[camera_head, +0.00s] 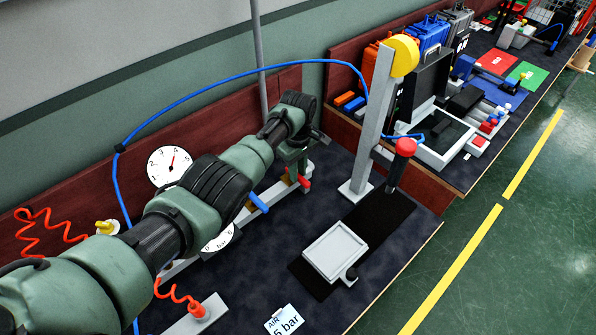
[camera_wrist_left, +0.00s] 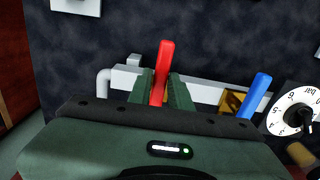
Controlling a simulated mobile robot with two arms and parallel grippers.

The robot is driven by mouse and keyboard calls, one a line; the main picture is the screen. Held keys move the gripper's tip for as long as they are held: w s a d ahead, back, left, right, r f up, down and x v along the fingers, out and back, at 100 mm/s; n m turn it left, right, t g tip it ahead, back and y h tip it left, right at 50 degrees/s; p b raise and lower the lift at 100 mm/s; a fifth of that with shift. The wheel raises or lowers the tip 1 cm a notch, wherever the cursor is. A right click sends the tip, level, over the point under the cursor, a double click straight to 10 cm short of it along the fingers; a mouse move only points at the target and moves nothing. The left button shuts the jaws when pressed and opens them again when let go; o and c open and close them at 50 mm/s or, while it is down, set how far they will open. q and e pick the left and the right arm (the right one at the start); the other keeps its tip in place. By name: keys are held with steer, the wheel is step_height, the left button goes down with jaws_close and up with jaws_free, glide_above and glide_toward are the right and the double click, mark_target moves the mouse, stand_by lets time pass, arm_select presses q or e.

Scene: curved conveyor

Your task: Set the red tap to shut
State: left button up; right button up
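The red tap's handle (camera_wrist_left: 164,68) stands crosswise to the grey pipe (camera_wrist_left: 205,92) in the left wrist view. In the head view, the end of this red handle (camera_head: 304,182) shows just below my left gripper (camera_head: 297,160). In the left wrist view, the green fingers of my left gripper (camera_wrist_left: 162,91) lie on both sides of the red handle, very close to it. I cannot tell whether they press on it. The tap's body is mostly hidden behind the gripper. My right gripper is in neither view.
A blue tap handle (camera_head: 258,202) sits beside the red one on the same pipe. Dial gauges (camera_head: 169,166) stand to the left. A grey post (camera_head: 371,125) with a red-knobbed lever (camera_head: 405,148) rises to the right, near a grey tray (camera_head: 335,252). A blue hose (camera_head: 235,75) arches above.

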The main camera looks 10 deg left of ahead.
arm_select(q)
steer(key=shift+o, duration=1.2)
step_height(320, 180, up, 8)
steer(key=shift+f, duration=0.1)
steer(key=shift+f, duration=0.1)
